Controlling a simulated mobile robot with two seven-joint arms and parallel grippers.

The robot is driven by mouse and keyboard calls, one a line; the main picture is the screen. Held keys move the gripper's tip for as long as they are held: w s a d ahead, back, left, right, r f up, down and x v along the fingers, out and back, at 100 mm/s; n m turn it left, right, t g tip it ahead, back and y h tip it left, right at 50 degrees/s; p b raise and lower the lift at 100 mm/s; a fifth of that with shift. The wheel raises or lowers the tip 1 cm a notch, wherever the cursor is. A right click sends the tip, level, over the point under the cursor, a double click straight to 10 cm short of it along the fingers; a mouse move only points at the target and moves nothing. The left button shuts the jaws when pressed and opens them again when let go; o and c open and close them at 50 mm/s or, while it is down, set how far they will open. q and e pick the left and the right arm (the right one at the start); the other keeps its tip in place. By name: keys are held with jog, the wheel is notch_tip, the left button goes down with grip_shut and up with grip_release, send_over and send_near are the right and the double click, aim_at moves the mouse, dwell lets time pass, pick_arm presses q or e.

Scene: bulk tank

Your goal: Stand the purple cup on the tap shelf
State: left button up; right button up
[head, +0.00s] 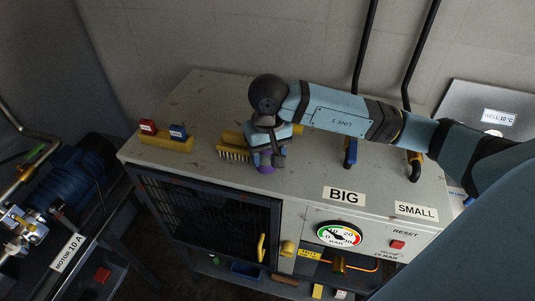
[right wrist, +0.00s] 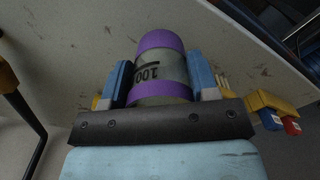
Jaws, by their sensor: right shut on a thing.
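The purple cup (right wrist: 160,42), with a grey band marked 100, sits between the two blue fingers of my right gripper (right wrist: 160,80) in the right wrist view. In the head view only a small purple part of the cup (head: 265,169) shows below my right gripper (head: 266,160), which is shut on it over the front edge of the grey cabinet top (head: 210,100). A brass tap (head: 338,264) is on the cabinet's lower front right. A low ledge (head: 285,280) runs below it, partly hidden, with small items on it. My left gripper is not in view.
A yellow brush (head: 232,153) lies just left of my gripper. A yellow block with red and blue pieces (head: 166,143) is further left. Blue- and yellow-handled pipes (head: 350,155) stand to the right. A gauge (head: 339,235) and a yellow door handle (head: 262,247) are on the front.

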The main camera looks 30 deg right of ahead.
jog(key=shift+f, duration=0.6)
jog(key=shift+f+b, duration=0.25)
jog(key=shift+b, duration=0.1)
jog(key=o, duration=0.9)
jog(key=shift+r, duration=0.1)
